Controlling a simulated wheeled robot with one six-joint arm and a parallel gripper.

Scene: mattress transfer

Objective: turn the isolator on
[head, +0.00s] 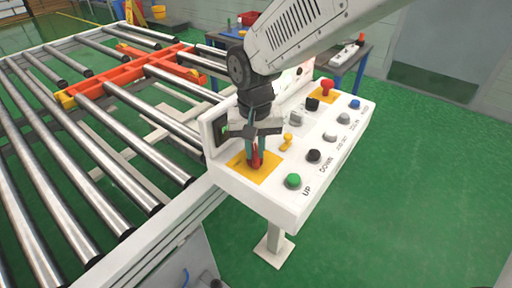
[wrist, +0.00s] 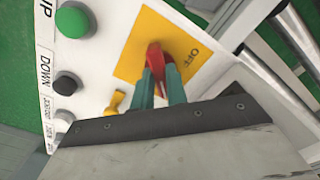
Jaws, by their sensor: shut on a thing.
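The isolator is a red handle (head: 256,160) on a yellow plate (head: 239,165) at the near left end of a white control panel (head: 255,192). In the wrist view the red handle (wrist: 156,60) stands on the yellow plate (wrist: 132,62), with lettering that looks like "OFF" beside it. My gripper (head: 255,152) points down over the plate, and its teal fingers are shut on the red handle. The fingers also show in the wrist view (wrist: 160,85), one on each side of the handle's lower part. The handle's exact turn is partly hidden by the fingers.
A green button (head: 293,181), a black button (head: 313,155) and a small yellow switch (head: 286,141) sit close to the handle. A red knob (head: 326,87) is at the panel's far end. A roller conveyor (head: 95,190) runs along the left. Green floor is clear at right.

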